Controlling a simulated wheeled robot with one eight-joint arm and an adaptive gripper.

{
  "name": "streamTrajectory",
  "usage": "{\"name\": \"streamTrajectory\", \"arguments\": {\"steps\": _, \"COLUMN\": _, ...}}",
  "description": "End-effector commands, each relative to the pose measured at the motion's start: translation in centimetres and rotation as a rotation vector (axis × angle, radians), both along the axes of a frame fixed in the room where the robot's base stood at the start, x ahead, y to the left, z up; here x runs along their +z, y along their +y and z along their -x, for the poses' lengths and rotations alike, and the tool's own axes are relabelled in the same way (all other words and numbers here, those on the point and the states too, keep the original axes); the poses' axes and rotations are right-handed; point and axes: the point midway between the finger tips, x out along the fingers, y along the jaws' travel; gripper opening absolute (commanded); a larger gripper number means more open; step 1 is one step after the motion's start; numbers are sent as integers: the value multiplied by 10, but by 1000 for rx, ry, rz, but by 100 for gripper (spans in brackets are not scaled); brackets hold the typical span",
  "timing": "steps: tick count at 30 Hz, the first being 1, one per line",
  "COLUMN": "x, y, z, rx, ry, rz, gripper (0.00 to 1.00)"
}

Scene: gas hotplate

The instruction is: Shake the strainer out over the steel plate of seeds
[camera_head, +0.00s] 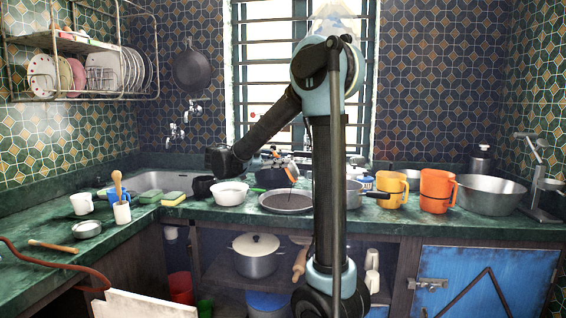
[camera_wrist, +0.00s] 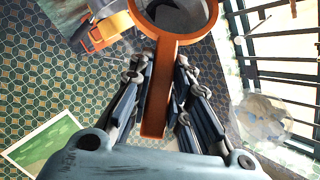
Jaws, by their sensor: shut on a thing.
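The strainer (camera_wrist: 158,105) has an orange handle and an orange rim around a grey bowl, seen in the wrist view. My gripper (camera_wrist: 161,72) is shut on its handle, with a finger on each side. The plate is round and shallow and lies near the counter's front edge. Its contents look dark grey, and single seeds cannot be made out. The strainer is hard to separate from the clutter there, and the inside of its bowl is unclear.
A white bowl (camera_head: 230,194) stands left of the plate and a steel pot (camera_head: 345,196) right of it, partly behind my arm. Yellow (camera_head: 391,190) and orange (camera_head: 436,192) mugs and a large steel basin (camera_head: 490,195) stand further right. The sink (camera_head: 160,181) is at left.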

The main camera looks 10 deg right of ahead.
Motion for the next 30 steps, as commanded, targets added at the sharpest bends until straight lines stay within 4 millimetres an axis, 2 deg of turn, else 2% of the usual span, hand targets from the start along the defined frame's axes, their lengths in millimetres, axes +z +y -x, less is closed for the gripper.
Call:
{"name": "streamTrajectory", "arguments": {"steps": 7, "x": -4, "y": 9, "z": -2, "rx": 0, "ry": 21, "rz": 87, "gripper": 0}}
{"name": "streamTrajectory", "arguments": {"steps": 19, "x": 5, "y": -6, "z": 2, "rx": -2, "ry": -13, "rz": -52, "gripper": 0}}
{"name": "streamTrajectory", "arguments": {"steps": 30, "x": -3, "y": 9, "z": -2, "rx": 0, "ry": 18, "rz": 77, "gripper": 0}}
